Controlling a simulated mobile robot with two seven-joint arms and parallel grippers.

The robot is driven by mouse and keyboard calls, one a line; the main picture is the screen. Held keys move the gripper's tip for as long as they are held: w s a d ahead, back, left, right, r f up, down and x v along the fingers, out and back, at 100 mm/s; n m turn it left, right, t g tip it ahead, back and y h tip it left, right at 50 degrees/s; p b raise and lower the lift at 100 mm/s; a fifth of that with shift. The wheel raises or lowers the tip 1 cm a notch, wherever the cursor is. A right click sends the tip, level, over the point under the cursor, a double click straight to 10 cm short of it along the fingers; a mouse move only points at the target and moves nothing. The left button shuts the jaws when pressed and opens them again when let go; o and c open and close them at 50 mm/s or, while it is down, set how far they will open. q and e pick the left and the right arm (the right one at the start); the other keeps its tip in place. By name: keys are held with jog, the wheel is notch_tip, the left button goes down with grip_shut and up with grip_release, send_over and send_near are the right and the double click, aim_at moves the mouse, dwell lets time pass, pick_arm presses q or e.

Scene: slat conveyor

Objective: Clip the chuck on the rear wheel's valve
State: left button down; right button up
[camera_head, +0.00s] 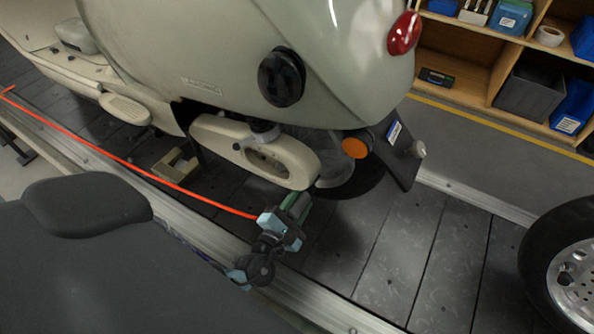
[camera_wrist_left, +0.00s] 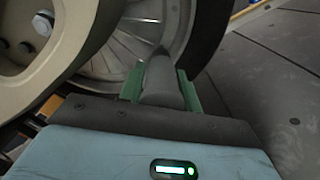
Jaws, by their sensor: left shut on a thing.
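The beige scooter (camera_head: 225,50) stands on the slats. Its rear wheel (camera_head: 368,183) is partly hidden by the body and drive casing; in the left wrist view its metal rim (camera_wrist_left: 125,42) and dark tyre (camera_wrist_left: 208,30) fill the top. My left gripper (camera_head: 296,204) is low beside the rear wheel, just in front of the casing. Its green fingers are shut on a grey chuck (camera_wrist_left: 161,84), whose far end points at the rim. The orange hose (camera_head: 130,172) runs to this gripper. I cannot make out the valve, or whether the chuck touches it. My right gripper is not in view.
The casing (camera_head: 225,130) is close to my left gripper. Another wheel (camera_head: 570,270) stands at the right edge. Metal rails (camera_head: 470,205) border the slats, with bare slats (camera_head: 400,265) between. A wooden shelf (camera_head: 465,65) with bins is at the back right.

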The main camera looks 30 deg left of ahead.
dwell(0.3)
pick_arm(q)
jog(key=shift+w, duration=0.8)
dwell(0.6)
jog(key=c, duration=0.9)
grip_release()
jog(key=s, duration=0.8)
jog(key=shift+d, duration=0.2)
